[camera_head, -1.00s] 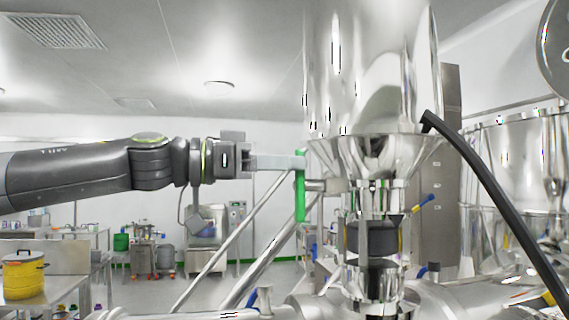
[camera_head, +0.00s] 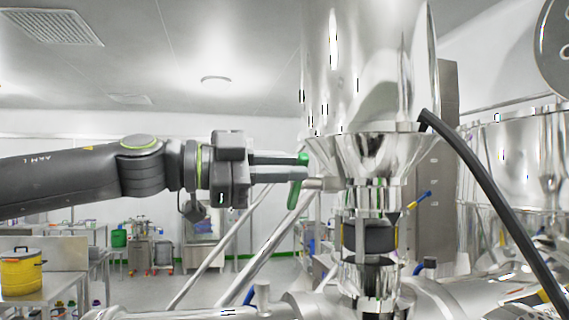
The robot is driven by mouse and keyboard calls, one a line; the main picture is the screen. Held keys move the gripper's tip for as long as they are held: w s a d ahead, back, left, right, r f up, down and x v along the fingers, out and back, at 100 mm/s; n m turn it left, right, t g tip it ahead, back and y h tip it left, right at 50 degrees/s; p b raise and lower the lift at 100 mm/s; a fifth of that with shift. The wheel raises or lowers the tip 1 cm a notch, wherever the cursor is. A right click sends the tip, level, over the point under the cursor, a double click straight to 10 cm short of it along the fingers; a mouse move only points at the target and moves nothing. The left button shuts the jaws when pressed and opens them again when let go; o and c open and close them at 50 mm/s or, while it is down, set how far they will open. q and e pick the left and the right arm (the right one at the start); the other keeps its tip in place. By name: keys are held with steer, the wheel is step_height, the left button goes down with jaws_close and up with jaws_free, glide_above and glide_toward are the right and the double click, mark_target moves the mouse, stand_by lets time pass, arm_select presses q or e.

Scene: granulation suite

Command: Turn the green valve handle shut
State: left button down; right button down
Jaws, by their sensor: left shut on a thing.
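The green valve handle (camera_head: 294,194) is on a short metal stem at the left side of the shiny steel vessel, under its cone. It stands tilted, its top end to the right and its lower end to the left. My left gripper (camera_head: 298,166) reaches in from the left and is shut on the handle near its upper part. The fingers hide the middle of the handle. My right gripper is not in view.
The steel vessel (camera_head: 372,60) fills the centre right. A black hose (camera_head: 490,190) curves down at the right. Slanted metal struts (camera_head: 240,245) run below my left gripper. A yellow container (camera_head: 22,272) stands on a table at the far left.

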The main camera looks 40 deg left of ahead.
arm_select(q)
steer(key=m, duration=0.3)
steer(key=f+m, duration=0.1)
steer(key=shift+s+d+m, duration=0.3)
steer(key=shift+d+m, duration=0.05)
steer(key=shift+m, duration=0.05)
steer(key=shift+d+f+m+b, duration=0.15)
steer(key=shift+f+m, duration=0.25)
steer(key=shift+m, duration=0.8)
steer(key=shift+a+f+m+b, duration=0.15)
steer(key=shift+f+m, duration=0.2)
steer(key=shift+m, duration=0.85)
steer(key=shift+d, duration=0.1)
steer(key=c, duration=1.4)
jaws_free()
steer(key=shift+s, duration=0.1)
